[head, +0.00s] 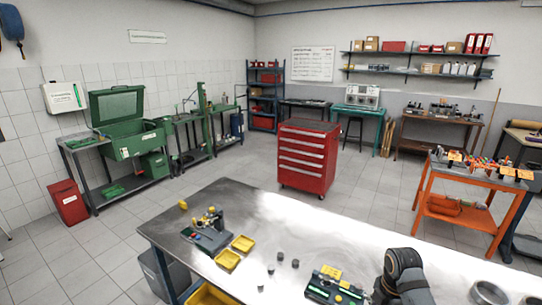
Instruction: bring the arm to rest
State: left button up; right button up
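One of my arms (402,277) shows at the bottom of the head view, over the front of the metal workbench (310,235). Only a dark, rounded part of this arm is in view. I cannot make out gripper fingers on it. My other arm is not in view. On the bench, to the left of the arm, lies a dark tray-like fixture (334,287) with green and yellow parts.
Small dark cylinders (271,269) and two yellow bins (228,260) stand on the bench, with a small device (208,232) at its left. Grey ring-shaped parts (487,292) lie at the right. A red drawer cabinet (307,157) stands behind. The bench's middle back is clear.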

jog(key=s+a+f+m+t, duration=0.1)
jog(key=s+a+m+t, duration=0.15)
jog(key=s+m, duration=0.7)
jog(key=s+a+f+m+t, duration=0.1)
jog(key=s+a+m, duration=0.3)
jog(key=s+m, duration=0.55)
jog(key=s+d+f+m+g+b, duration=0.15)
jog(key=f+b, duration=0.25)
jog(key=f, duration=1.4)
jog(key=s+d+f+m+b, duration=0.15)
jog(key=f+b, duration=0.25)
jog(key=f, duration=1.5)
pick_arm(q)
notch_tip(320, 180, down, 13)
jog(key=b, duration=0.5)
jog(key=shift+w, duration=0.15)
pick_arm(e)
jog(key=s+f+g, duration=0.1)
jog(key=s+f, duration=1.5)
jog(key=f, duration=0.2)
jog(key=shift+s+d+f+n+h, duration=0.15)
jog(key=shift+s+d+n+h, duration=0.15)
jog(key=shift+s+d+n, duration=0.15)
pick_arm(q)
jog(key=shift+f, duration=0.1)
